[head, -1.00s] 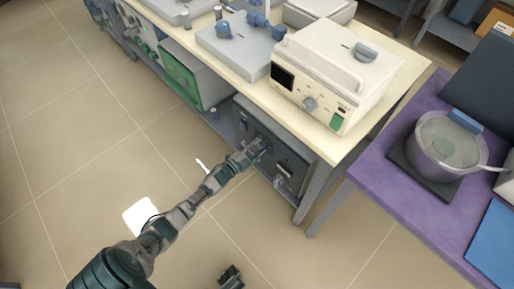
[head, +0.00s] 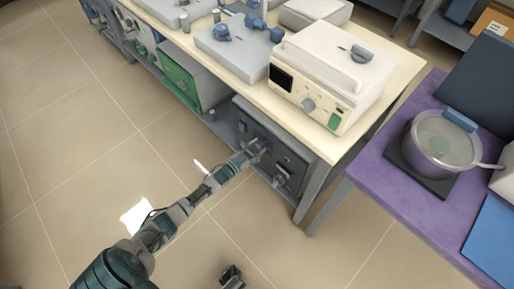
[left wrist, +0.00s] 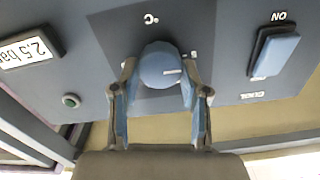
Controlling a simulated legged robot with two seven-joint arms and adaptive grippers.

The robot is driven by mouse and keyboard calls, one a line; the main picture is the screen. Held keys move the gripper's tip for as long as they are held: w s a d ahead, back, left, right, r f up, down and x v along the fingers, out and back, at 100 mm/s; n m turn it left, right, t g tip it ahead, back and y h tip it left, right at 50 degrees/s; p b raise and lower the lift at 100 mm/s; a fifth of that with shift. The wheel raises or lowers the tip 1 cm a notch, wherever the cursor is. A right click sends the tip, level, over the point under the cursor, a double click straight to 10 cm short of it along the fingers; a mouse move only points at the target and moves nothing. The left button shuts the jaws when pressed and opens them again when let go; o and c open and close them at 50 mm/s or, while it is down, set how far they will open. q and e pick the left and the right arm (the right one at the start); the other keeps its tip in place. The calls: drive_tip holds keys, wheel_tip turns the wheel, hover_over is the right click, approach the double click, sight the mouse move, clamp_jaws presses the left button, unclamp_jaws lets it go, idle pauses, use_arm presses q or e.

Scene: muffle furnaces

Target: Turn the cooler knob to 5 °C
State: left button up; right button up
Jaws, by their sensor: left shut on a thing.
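The cooler (head: 293,160) is a dark grey box on the lower shelf of the bench. Its round blue knob (left wrist: 158,62) shows in the left wrist view, with a white mark pointing to the picture's right. The panel reads "°C" above the knob; the scale numbers are mostly hidden or too small to read. My left gripper (head: 258,147) is at the cooler's front, and in the left wrist view its fingers (left wrist: 160,88) are shut on the knob, one on each side. My right gripper (head: 231,275) shows only in part at the bottom edge; its opening is unclear.
A blue ON switch (left wrist: 274,52) and a "2.5 bar" display (left wrist: 30,48) flank the knob. A cream instrument (head: 335,70) stands on the bench above. A green-fronted box (head: 180,80) is on the same shelf. The floor in front is clear.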

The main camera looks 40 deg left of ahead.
use_arm(q)
drive_tip(key=shift+s+f, duration=0.15)
drive_tip(key=shift+f, duration=0.25)
drive_tip(key=o, duration=1.1)
drive_tip(key=shift+o, duration=0.2)
drive_tip(key=shift+a+r, duration=0.1)
drive_tip(key=s+a, duration=0.1)
drive_tip(key=s, duration=1)
drive_tip(key=shift+s, duration=0.35)
